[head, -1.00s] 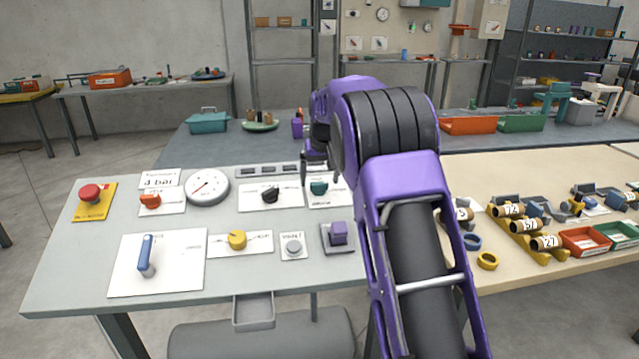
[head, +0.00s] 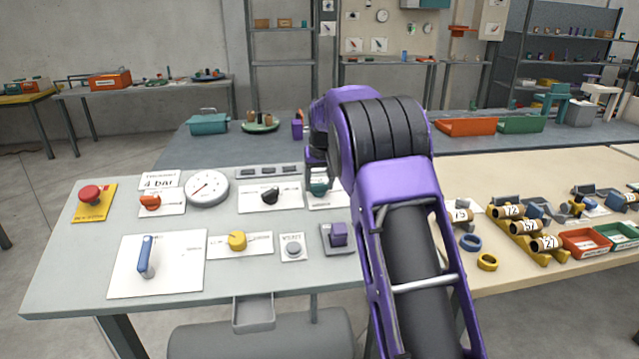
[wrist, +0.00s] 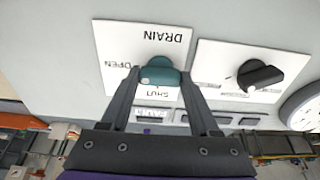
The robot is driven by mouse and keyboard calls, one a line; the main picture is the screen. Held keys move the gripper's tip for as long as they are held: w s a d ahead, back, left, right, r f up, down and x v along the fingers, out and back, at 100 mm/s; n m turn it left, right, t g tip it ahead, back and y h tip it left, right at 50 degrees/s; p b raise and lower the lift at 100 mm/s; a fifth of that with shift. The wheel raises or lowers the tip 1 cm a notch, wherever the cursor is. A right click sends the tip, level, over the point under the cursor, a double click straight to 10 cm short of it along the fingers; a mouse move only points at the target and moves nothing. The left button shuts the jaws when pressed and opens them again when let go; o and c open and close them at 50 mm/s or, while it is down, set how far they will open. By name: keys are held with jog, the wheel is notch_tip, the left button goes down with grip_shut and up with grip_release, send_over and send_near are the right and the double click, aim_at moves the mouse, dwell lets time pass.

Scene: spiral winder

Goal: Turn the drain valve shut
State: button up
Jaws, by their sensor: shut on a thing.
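The drain valve is a teal knob (wrist: 160,72) on a white plate (wrist: 115,62) marked DRAIN, OPEN and SHUT, upside down in the wrist view. My gripper (wrist: 160,77) is shut on the knob, one finger on each side of it. The SHUT mark lies just below the knob between my fingers, and OPEN is to its left. I cannot tell which mark the knob points at. In the head view the knob (head: 318,188) is partly hidden by my gripper and arm.
A black knob (head: 270,194) on its own plate is just left of the drain plate, with a round gauge (head: 208,188) beyond it. A purple block (head: 338,234) and a grey button (head: 293,247) stand nearer the front edge.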

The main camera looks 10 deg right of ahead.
jog(key=shift+n, duration=0.3)
jog(key=n+p, duration=0.1)
jog(key=n, duration=0.2)
jog(key=shift+r+n+p, duration=0.1)
jog(key=shift+n+p, duration=0.3)
jog(key=n+p, duration=0.1)
jog(key=n, duration=0.3)
jog(key=shift+n+y+p, duration=0.3)
jog(key=shift+p, duration=0.05)
jog(key=n+p, duration=0.1)
jog(key=n, duration=0.3)
jog(key=shift+n, duration=0.3)
jog(key=shift+n+g, duration=0.4)
jog(key=shift+n, duration=1.8)
jog(key=o, duration=1.4)
jog(key=shift+c, duration=0.2)
